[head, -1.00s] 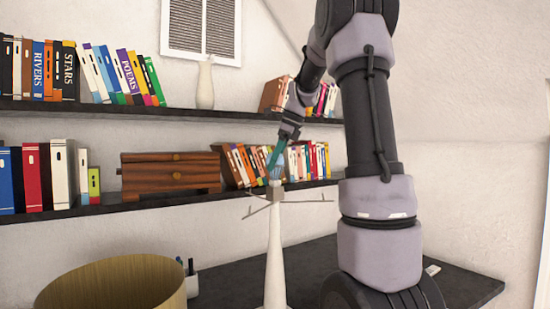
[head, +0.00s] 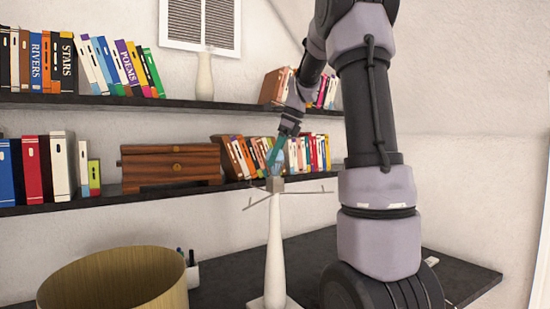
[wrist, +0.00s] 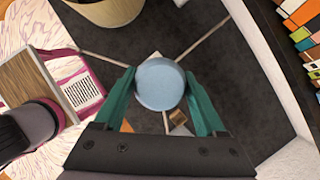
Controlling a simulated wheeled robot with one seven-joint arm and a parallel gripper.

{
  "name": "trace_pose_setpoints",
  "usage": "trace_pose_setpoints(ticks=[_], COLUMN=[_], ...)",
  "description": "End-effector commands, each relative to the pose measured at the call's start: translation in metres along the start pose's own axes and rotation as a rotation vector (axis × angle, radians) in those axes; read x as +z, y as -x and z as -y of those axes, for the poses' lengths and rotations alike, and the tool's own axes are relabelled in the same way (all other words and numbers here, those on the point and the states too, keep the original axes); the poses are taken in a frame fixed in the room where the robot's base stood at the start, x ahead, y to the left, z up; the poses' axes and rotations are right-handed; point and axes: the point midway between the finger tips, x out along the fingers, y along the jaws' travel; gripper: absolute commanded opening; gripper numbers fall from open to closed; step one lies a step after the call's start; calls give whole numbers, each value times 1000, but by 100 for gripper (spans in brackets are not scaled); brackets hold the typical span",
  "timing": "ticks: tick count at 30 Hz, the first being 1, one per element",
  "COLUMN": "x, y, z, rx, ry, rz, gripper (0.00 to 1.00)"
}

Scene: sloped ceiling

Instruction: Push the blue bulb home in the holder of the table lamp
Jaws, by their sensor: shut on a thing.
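The blue bulb (head: 280,162) sits at the top of the white table lamp (head: 275,245), over its grey square holder (head: 275,184). My gripper (head: 276,156) reaches down from the upper right, its teal fingers at the bulb. In the wrist view, my gripper (wrist: 159,76) is shut on the round bulb (wrist: 160,84), with one finger on each side. The bulb hides most of the holder there, so I cannot tell how deep it sits. Thin lamp arms spread out around the holder.
The lamp stands on a dark desk (head: 455,280). The lampshade-like drum (head: 115,285) and a pen cup (head: 192,274) are at the left. Shelves with books and a wooden drawer box (head: 170,168) are behind the lamp.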

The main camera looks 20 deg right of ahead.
Motion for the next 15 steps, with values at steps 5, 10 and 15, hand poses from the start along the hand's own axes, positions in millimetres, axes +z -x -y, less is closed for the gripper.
trace_pose_setpoints(ticks=[5,10,15], x=[-1,-1,-1], y=[-2,-2,-1], z=[0,0,0], rx=[0,0,0], ry=[0,0,0], rz=[0,0,0], gripper=[19,100,100])
